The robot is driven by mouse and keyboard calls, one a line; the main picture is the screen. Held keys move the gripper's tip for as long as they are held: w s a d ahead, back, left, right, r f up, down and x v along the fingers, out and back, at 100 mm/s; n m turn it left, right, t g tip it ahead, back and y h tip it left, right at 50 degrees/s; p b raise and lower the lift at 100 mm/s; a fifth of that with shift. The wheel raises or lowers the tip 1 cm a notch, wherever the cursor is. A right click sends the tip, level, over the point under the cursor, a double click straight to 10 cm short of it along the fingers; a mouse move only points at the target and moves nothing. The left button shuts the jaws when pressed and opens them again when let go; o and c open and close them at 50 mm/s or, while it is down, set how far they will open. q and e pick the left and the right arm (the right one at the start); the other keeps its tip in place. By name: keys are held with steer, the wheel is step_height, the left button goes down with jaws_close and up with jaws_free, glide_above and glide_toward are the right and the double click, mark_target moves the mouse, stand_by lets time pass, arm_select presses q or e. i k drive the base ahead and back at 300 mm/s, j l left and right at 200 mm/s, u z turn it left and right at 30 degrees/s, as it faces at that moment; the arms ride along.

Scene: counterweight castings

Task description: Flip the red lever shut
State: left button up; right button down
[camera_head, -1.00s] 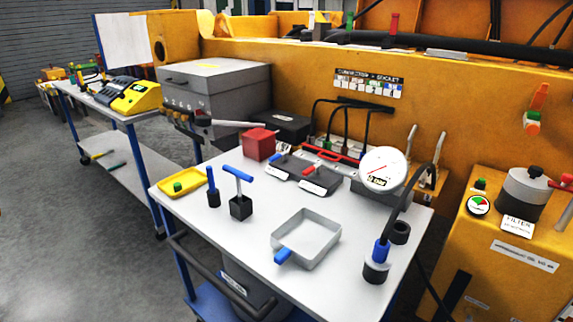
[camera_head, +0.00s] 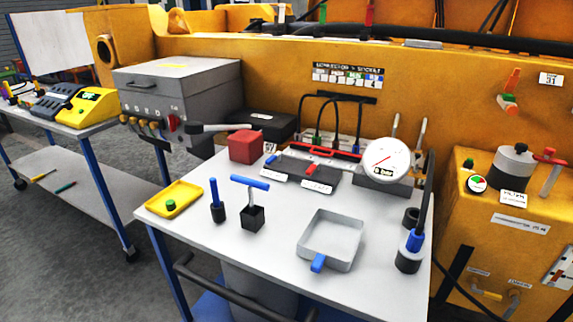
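Several red parts could be the red lever, and I cannot tell which one it is. A small red handle (camera_head: 313,169) lies on a dark plate on the white table. A long red bar (camera_head: 300,148) runs behind it under the black cables. A red T-shaped handle (camera_head: 550,160) stands on the yellow housing at the right, beside the grey filter pot (camera_head: 513,165). An orange-red lever (camera_head: 512,82) with a green and white end sits tilted on the yellow wall. Neither of my grippers is in view.
The white table (camera_head: 280,240) carries a red box (camera_head: 245,147), a yellow tray (camera_head: 174,198), a blue T-handle tool (camera_head: 251,205), a grey pan (camera_head: 331,240) and a round gauge (camera_head: 386,160). A grey box (camera_head: 180,90) stands behind left. A trolley (camera_head: 60,165) stands far left.

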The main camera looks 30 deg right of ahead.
mark_target(316, 166)
steer(key=i+j, duration=0.2)
steer(key=j, duration=0.15)
steer(key=i+j, duration=0.15)
steer(key=j, duration=0.2)
steer(key=i+j+z, duration=0.1)
steer(key=j, duration=0.3)
steer(key=i, duration=0.1)
